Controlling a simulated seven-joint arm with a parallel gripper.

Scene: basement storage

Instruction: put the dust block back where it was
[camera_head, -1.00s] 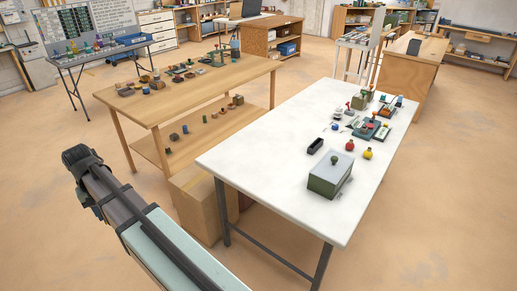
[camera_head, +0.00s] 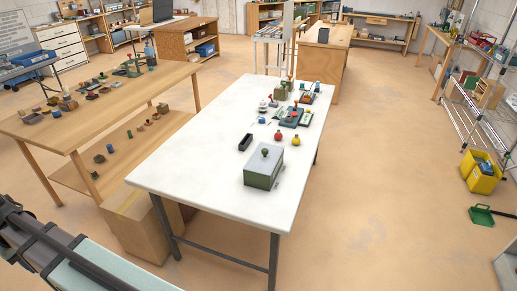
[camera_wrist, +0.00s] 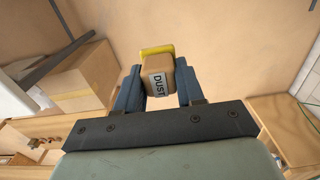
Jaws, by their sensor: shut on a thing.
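The dust block (camera_wrist: 158,68) is a small tan block with a label reading DUST and a yellow edge at its top. In the wrist view my gripper (camera_wrist: 158,82) is shut on it, one dark blue finger at each side. The block is held over open floor. Neither the fingertips nor the block shows in the head view, where only part of my arm is seen at the lower left.
A wooden table (camera_head: 90,110) with a lower shelf stands left. A cardboard box (camera_head: 140,225) sits between them. Floor at right is mostly clear.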

